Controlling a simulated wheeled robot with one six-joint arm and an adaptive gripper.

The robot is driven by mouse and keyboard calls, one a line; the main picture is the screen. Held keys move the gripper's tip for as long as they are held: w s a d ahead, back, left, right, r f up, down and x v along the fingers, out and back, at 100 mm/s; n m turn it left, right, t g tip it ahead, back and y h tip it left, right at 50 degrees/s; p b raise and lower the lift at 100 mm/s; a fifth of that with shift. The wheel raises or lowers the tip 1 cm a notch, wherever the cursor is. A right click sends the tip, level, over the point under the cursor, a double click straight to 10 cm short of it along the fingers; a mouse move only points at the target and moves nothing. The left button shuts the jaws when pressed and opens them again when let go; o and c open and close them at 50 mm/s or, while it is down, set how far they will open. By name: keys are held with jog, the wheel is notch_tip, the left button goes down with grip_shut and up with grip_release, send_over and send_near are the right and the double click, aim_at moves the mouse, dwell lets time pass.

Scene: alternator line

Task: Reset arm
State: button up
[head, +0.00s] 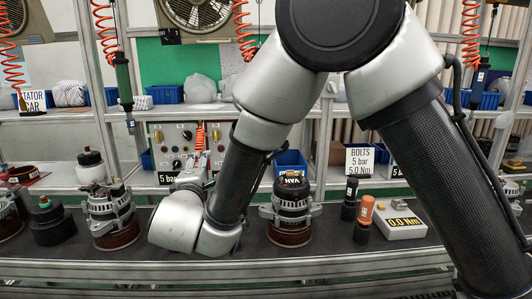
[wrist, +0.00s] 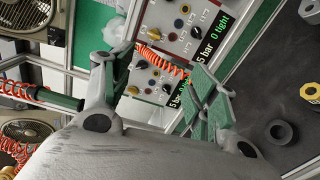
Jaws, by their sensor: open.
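My arm spans the middle of the head view and bends down to its wrist above the dark bench. My gripper shows in the wrist view (wrist: 162,92) with its two green-padded fingers spread wide apart and nothing between them. In the head view my gripper is mostly hidden behind my wrist, with only a grey part showing in front of the control panel. No object is held.
Alternators (head: 113,215) and (head: 291,210) stand on the dark bench to either side of my wrist. The control panel (head: 176,140) stands behind my wrist.

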jog(key=d+f+g+h, duration=0.3)
jog(key=d+f+h, duration=0.2)
jog(key=d, duration=0.4)
jog(key=s+d+m+g+h, duration=0.15)
jog(key=d+g, duration=0.25)
jog(key=d, duration=0.5)
jog(key=s+d+r+m+g, duration=0.1)
jog(key=s+d+m+g, duration=0.2)
jog(key=d, duration=0.5)
jog(key=s+d+m+g+h, duration=0.1)
jog(key=s+d+m+g, duration=0.2)
jog(key=d, duration=0.6)
jog(key=s+d+r+m+y, duration=0.3)
jog(key=s+d+m, duration=0.3)
jog(key=d, duration=0.3)
jog(key=s+d+r+m+y, duration=0.4)
jog(key=s+d+m, duration=0.2)
jog(key=s+d, duration=0.2)
jog(key=shift+s+d+r, duration=0.3)
jog(key=shift+s+d, duration=0.1)
jog(key=shift+s, duration=0.3)
